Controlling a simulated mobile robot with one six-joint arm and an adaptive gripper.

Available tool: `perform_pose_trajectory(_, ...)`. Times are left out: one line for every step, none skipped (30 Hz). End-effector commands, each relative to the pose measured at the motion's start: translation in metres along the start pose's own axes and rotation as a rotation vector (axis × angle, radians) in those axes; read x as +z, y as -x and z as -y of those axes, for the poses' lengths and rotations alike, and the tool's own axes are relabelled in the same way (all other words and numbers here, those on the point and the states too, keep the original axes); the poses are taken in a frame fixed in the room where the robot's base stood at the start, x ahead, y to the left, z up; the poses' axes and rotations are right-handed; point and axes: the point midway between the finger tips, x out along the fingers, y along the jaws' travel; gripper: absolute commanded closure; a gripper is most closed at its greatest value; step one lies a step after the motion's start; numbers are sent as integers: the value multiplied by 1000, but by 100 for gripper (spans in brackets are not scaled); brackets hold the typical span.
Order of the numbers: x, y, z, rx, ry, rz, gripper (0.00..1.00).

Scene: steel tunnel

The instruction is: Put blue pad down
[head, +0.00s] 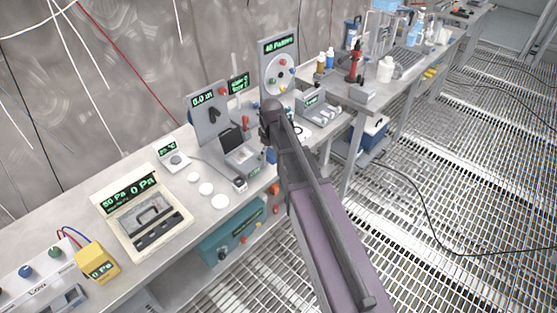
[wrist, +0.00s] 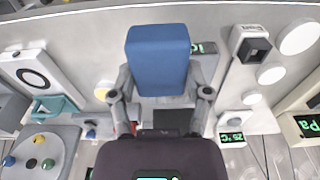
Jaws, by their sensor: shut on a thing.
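The blue pad (wrist: 158,58) is a blue block in the upper middle of the wrist view. My gripper (wrist: 160,82) is shut on it, with one finger at each side. The pad hides part of the bench below it. In the head view my arm covers most of the gripper, and a small patch of blue (head: 270,155) shows beside the arm, over the bench's front part. I cannot tell from these views whether the pad touches the bench.
The grey bench (head: 170,215) carries several instruments. A pressure display case (head: 143,210) stands at the left, a yellow meter (head: 97,262) nearer. White discs (head: 206,188) lie left of my arm. A dial panel (head: 279,68) stands behind. Grated floor (head: 440,200) is right.

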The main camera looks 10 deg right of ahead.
Motion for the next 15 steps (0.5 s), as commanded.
perform_pose_trajectory(21,-12,-1,0,-3,-4,95)
perform_pose_trajectory(28,-14,-2,0,-3,-6,95)
perform_pose_trajectory(38,-17,-3,1,-3,-8,95)
perform_pose_trajectory(44,-19,-4,1,-3,-10,95)
perform_pose_trajectory(50,-21,-5,1,-2,-11,95)
perform_pose_trajectory(57,-24,-6,1,-1,-13,95)
perform_pose_trajectory(61,-25,-7,2,-1,-15,95)
perform_pose_trajectory(65,-26,-7,2,-2,-16,95)
perform_pose_trajectory(70,-27,-8,2,-1,-17,95)
perform_pose_trajectory(72,-28,-9,2,-1,-17,95)
perform_pose_trajectory(74,-28,-9,3,0,-18,95)
perform_pose_trajectory(76,-28,-10,3,0,-19,95)
perform_pose_trajectory(76,-28,-10,3,1,-19,95)
perform_pose_trajectory(77,-28,-10,3,1,-19,95)
perform_pose_trajectory(77,-28,-10,3,1,-19,95)
